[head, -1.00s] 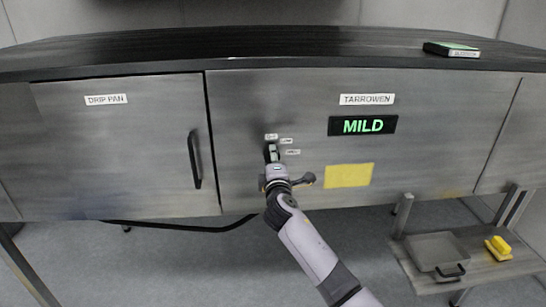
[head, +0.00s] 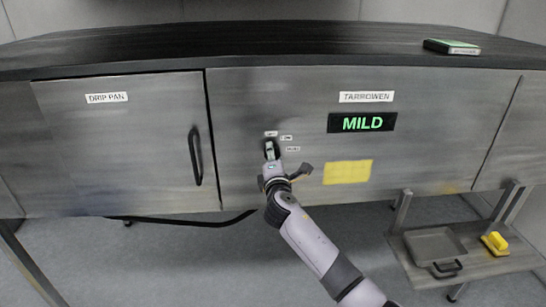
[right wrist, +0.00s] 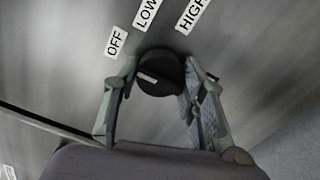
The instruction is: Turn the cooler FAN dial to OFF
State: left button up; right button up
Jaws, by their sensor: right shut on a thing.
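The FAN dial (right wrist: 162,68) is a round black knob with a short white mark on its left side in the right wrist view. Small white labels OFF (right wrist: 116,43), LOW (right wrist: 147,13) and HIGH (right wrist: 193,15) stand in an arc around it. The mark lies on the side of the OFF label. My right gripper (right wrist: 160,82) has a finger on each side of the dial and is shut on it. In the head view my right gripper (head: 271,152) covers most of the dial, below and left of the labels. My left gripper is not in view.
The steel front has a DRIP PAN door with a black handle (head: 195,156), a lit MILD display (head: 362,123) under a TARROWEN label (head: 366,97), and a yellow note (head: 347,172). A low shelf at right holds a grey pan (head: 434,244) and a yellow object (head: 495,243).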

jog(key=o, duration=0.8)
jog(key=shift+f, duration=0.2)
jog(key=o, duration=0.4)
jog(key=shift+r, duration=0.15)
jog(key=shift+c, duration=0.2)
jog(key=shift+s, duration=0.15)
jog(key=s, duration=1.1)
jog(key=shift+s, duration=0.4)
